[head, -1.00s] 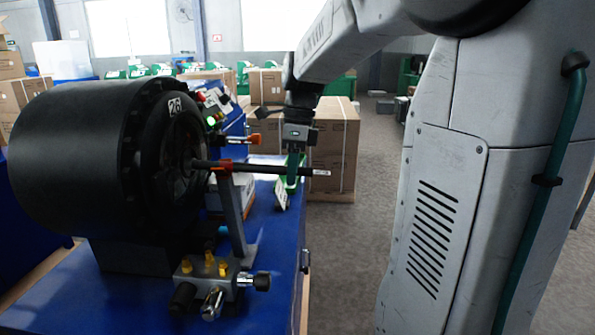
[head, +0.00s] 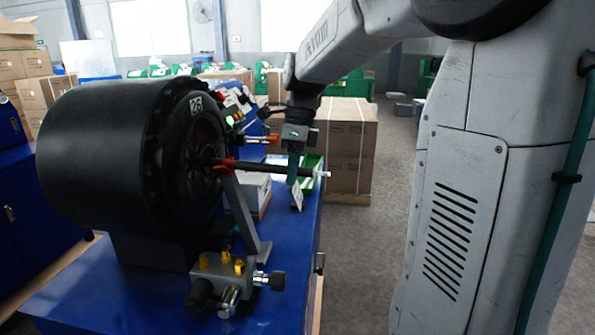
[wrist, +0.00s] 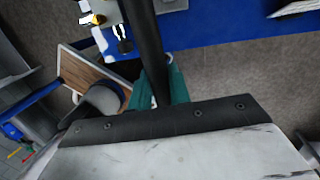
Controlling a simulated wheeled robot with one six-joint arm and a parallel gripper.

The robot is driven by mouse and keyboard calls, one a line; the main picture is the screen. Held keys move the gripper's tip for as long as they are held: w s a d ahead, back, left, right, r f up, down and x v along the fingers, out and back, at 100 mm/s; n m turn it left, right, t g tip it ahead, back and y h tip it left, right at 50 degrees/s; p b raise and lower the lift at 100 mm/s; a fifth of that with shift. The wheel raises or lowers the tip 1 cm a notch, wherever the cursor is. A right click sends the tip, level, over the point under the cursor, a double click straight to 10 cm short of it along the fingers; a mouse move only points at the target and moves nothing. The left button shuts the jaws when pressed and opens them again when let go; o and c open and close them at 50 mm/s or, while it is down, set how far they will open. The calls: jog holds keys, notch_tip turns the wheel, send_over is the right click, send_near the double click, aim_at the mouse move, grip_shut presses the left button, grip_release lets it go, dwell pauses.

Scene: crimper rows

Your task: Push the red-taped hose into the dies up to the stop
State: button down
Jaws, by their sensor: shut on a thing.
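The black hose (head: 262,167) lies level, its left end inside the round die opening (head: 205,160) of the black crimper (head: 105,150). The red tape (head: 226,163) is on the hose just outside the dies, above the grey support arm (head: 240,205). My gripper (head: 294,170) is shut on the hose near its right end, whose pale tip (head: 323,174) sticks out past the fingers. In the wrist view, the hose (wrist: 147,45) runs up from between the green fingers (wrist: 160,88). The hose's inner end and the stop are hidden inside the crimper.
The crimper stands on a blue bench (head: 150,300). A valve block with brass fittings (head: 225,275) is at the bench front. An orange-tipped part (head: 262,139) sits just behind the hose. Cardboard boxes (head: 345,145) stand behind; the floor to the right is open.

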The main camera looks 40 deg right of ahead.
jog(key=shift+w+a, duration=0.6)
jog(key=shift+w, duration=0.05)
jog(key=shift+r, duration=0.75)
grip_release()
dwell(0.5)
jog(key=shift+w+d+r, duration=0.1)
jog(key=shift+d+r, duration=0.1)
jog(key=shift+r, duration=0.95)
jog(key=shift+w+d+r, duration=0.1)
jog(key=shift+d+r, duration=0.05)
jog(key=shift+r, duration=1)
jog(key=shift+w+d+r, duration=0.1)
jog(key=shift+d+r, duration=0.1)
jog(key=shift+r, duration=0.95)
